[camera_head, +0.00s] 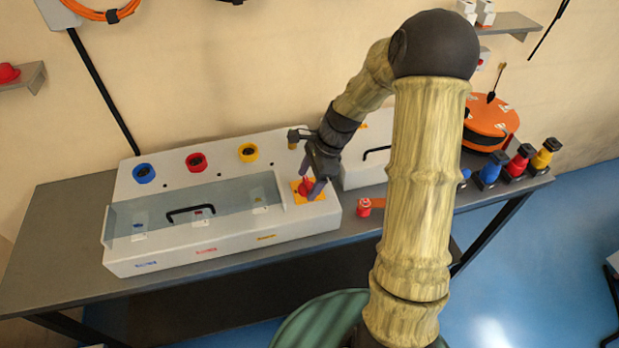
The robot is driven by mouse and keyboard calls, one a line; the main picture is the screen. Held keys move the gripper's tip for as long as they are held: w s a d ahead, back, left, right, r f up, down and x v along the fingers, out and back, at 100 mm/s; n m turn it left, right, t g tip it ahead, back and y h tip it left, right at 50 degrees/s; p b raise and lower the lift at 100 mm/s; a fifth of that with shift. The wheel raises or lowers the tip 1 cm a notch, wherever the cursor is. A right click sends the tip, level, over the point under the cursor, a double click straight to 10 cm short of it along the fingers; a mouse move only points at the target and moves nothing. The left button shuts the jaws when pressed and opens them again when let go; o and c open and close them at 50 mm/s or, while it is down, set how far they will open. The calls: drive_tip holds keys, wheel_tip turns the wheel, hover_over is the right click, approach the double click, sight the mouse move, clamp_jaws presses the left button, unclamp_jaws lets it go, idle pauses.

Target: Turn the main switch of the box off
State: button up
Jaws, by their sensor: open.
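The box (225,250) is a white housing on a grey table, with a clear lid and a black handle over its left part. The main switch (304,188) is a red knob on a yellow plate at the right end of the box's top. My gripper (313,190) is open and points down at the switch, with its fingers beside the red knob. I cannot tell whether the fingers touch it. The gripper partly hides the knob, so its turn position is not clear.
Blue (143,173), red (196,162) and yellow (248,152) round sockets line the box's back. A small red item (364,207) lies right of the box. A second white box (366,165) stands behind. Coloured plugs (520,160) and an orange reel (490,122) are farther right.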

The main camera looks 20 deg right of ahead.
drive_tip(key=shift+w, duration=0.1)
drive_tip(key=c, duration=1)
